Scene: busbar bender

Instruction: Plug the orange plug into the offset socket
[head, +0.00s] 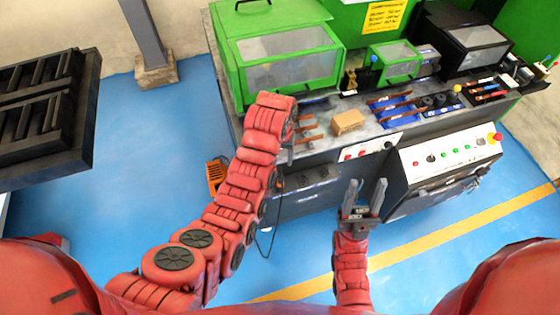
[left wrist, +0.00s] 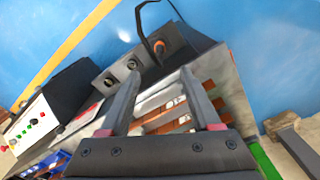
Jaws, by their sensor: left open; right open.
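The orange plug (left wrist: 158,46) shows in the left wrist view at the end of a dark block, with a black cable curving from it. In the head view it is a small orange spot (head: 279,183) near the front panel's left end. Two round sockets (left wrist: 132,65) (left wrist: 108,80) sit along the same block; I cannot tell which is the offset one. My left gripper (left wrist: 160,84) is open and empty, the plug lying beyond its fingertips. In the head view the arm mostly hides this gripper (head: 289,154). My right gripper (head: 366,193) is open and empty, pointing up before the bench.
The bench (head: 338,151) carries green machines (head: 290,55), a tan block (head: 348,121) and copper bars. A white control panel (head: 450,155) juts out at right. An orange-black object (head: 215,176) is at the bench's left. A dark rack (head: 45,115) stands far left. Blue floor is clear between.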

